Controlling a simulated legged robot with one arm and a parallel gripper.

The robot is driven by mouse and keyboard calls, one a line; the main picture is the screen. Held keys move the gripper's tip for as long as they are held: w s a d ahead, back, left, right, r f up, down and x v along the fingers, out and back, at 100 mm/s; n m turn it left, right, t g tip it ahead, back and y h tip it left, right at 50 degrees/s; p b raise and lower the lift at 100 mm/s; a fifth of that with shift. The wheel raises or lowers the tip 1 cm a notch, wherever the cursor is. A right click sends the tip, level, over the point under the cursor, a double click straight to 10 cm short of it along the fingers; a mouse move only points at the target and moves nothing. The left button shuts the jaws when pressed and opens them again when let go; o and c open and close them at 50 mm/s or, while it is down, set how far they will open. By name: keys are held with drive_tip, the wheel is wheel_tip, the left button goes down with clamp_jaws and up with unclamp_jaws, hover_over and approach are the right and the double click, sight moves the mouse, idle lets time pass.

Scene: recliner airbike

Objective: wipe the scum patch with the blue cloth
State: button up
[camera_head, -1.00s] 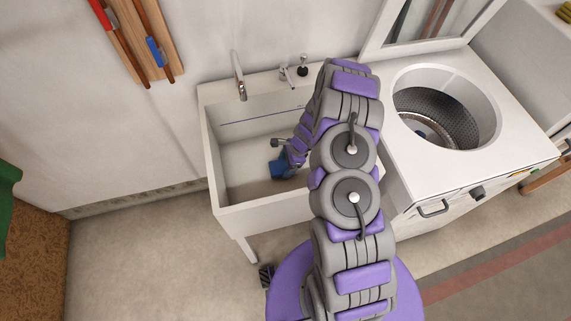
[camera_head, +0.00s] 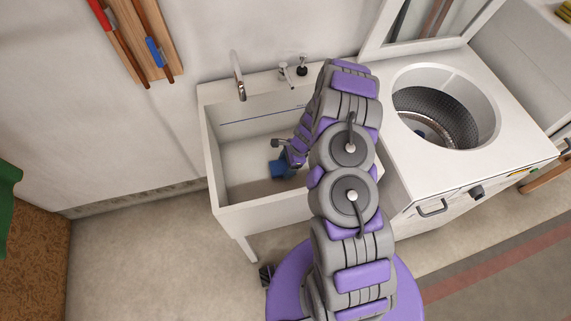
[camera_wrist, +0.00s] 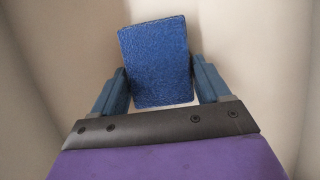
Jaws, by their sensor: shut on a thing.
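The blue cloth (camera_wrist: 156,60) is a textured blue block between the two blue fingers of my gripper (camera_wrist: 160,86) in the wrist view. My gripper is shut on it. In the head view my gripper (camera_head: 285,170) and the blue cloth (camera_head: 278,169) are down inside the white sink (camera_head: 262,218), near the basin floor. I cannot tell whether the cloth touches the floor. I cannot make out a scum patch in either view; my arm covers the right part of the basin.
The sink has a tall faucet (camera_head: 238,76) and a tap (camera_head: 285,74) along its back edge. The sink walls stand around my gripper. A white washer with an open round drum (camera_head: 437,112) stands to the right. A wooden board with tools (camera_head: 140,35) hangs on the wall.

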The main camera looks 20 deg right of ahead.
drive_tip(key=shift+s+d, duration=0.45)
drive_tip(key=shift+s, duration=0.2)
drive_tip(key=shift+w+a+p, duration=0.15)
drive_tip(key=shift+w+p, duration=0.3)
drive_tip(key=shift+w, duration=0.3)
drive_tip(key=shift+w+a+p, duration=0.1)
drive_tip(key=shift+w+p, duration=0.35)
drive_tip(key=shift+w, duration=0.3)
drive_tip(key=shift+s+d, duration=0.15)
drive_tip(key=shift+s, duration=0.8)
drive_tip(key=shift+s+d, duration=0.15)
drive_tip(key=shift+s, duration=0.45)
drive_tip(key=shift+w+a+r+p, duration=0.1)
drive_tip(key=shift+w+a+p, duration=0.15)
drive_tip(key=shift+w, duration=0.55)
drive_tip(key=shift+w+a+r+p, duration=0.15)
drive_tip(key=shift+w+p, duration=0.2)
drive_tip(key=shift+w, duration=0.4)
drive_tip(key=shift+r+p, duration=1.3)
drive_tip(key=shift+r, duration=0.1)
drive_tip(key=shift+w+r, duration=0.1)
